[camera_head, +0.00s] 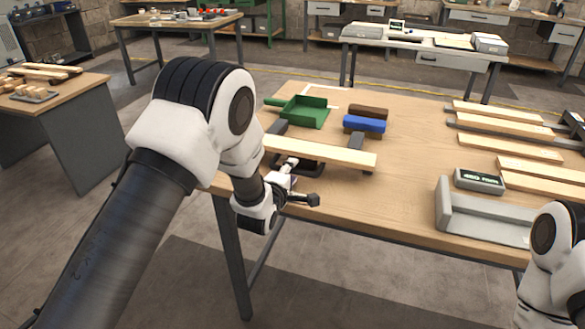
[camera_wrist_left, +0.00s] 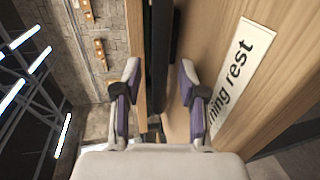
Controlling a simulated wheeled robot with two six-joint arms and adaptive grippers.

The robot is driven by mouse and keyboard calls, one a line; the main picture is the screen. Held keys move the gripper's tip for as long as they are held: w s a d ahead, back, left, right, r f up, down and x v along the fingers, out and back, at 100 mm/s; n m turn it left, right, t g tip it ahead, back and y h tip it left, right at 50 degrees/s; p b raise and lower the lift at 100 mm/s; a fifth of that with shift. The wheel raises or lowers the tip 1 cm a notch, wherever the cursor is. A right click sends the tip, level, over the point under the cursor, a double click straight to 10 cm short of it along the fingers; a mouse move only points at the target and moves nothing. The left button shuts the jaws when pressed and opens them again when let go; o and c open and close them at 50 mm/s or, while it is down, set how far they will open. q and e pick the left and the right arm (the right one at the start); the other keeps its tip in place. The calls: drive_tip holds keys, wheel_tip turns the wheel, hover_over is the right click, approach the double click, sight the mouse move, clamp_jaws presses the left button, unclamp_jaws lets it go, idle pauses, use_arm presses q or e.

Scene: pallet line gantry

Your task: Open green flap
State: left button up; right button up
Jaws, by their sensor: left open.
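A green tray-like piece (camera_head: 305,111) with raised sides and a bar sticking out to the left lies at the back left of the wooden table. I cannot tell which part of it is the flap. My left gripper (camera_head: 287,172) is low at the table's front left, in front of the green piece and by a pale plank (camera_head: 320,152). The fingers also show in the left wrist view (camera_wrist_left: 160,85), spread apart, with nothing clearly held between them. A dark block under the plank is partly hidden by the gripper. My right arm shows at lower right, its gripper out of sight.
The pale plank rests on dark supports between my left gripper and the green piece. Blue (camera_head: 365,124) and brown (camera_head: 368,111) blocks stand right of the green piece. Several planks, a grey tray (camera_head: 443,208) and a small labelled box (camera_head: 479,180) occupy the right. The table's middle is clear.

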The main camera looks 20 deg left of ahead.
use_arm(q)
drive_tip(key=shift+x, duration=0.9)
drive_tip(key=shift+s+r, duration=0.15)
drive_tip(key=shift+s, duration=0.15)
clamp_jaws()
